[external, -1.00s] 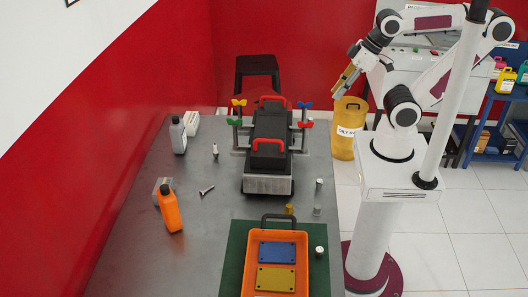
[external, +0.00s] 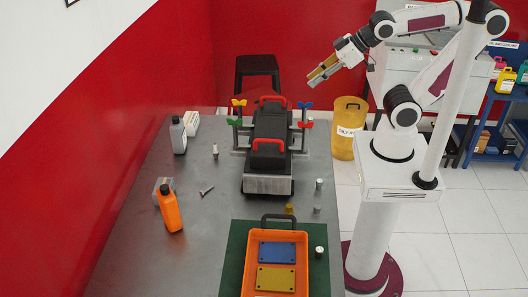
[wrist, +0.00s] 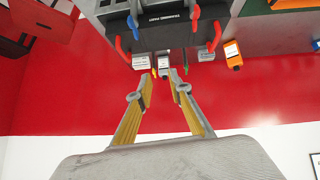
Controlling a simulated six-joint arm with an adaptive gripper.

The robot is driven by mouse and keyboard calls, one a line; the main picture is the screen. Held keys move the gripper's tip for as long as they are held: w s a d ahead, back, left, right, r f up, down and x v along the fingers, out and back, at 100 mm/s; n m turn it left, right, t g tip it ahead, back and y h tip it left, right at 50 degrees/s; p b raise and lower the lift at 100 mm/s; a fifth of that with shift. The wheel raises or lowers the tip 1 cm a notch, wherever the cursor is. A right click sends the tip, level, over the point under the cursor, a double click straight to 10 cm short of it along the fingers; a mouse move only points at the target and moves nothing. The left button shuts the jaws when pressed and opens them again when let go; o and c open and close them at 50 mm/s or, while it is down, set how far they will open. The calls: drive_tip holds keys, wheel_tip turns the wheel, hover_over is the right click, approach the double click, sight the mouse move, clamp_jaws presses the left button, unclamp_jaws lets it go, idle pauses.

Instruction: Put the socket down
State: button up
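My gripper (external: 322,72) is raised in the air beyond the far right end of the table, well above it. The wrist view shows its two yellow-lined fingers (wrist: 160,78) apart, with nothing visibly held between them. Several small cylinders that look like sockets stand on the table's right side: a silver one (external: 319,184), a brass-coloured one (external: 289,208) and another silver one (external: 317,210). A further silver one (external: 319,251) stands on the green mat (external: 232,262). I cannot tell which is the task's socket. None is near my gripper.
A black engine trainer (external: 268,165) with red handles and coloured wing nuts stands mid-table. An orange tray (external: 263,239) holds blue and yellow plates. Bottles, a bolt (external: 207,190) and small boxes lie left. A yellow bin (external: 347,140) stands off the table's right edge.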

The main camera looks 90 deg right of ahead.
drive_tip(key=w+a+n+t+y, duration=0.2)
drive_tip(key=w+a+n+t, duration=0.15)
drive_tip(key=w+a, duration=0.5)
drive_tip(key=w+a+f+n+y, duration=0.1)
drive_tip(key=w+a+n+y, duration=0.2)
drive_tip(key=w+a, duration=0.15)
drive_tip(key=n+g+y, duration=0.5)
drive_tip(key=n+g, duration=0.3)
drive_tip(key=g, duration=0.2)
hover_over(319, 249)
drive_tip(key=s+d, duration=0.1)
drive_tip(key=d, duration=0.4)
wheel_tip(319, 249, down, 24)
drive_tip(key=shift+s+d+f, duration=0.1)
drive_tip(key=shift+s, duration=0.05)
drive_tip(key=shift+x, duration=1.3)
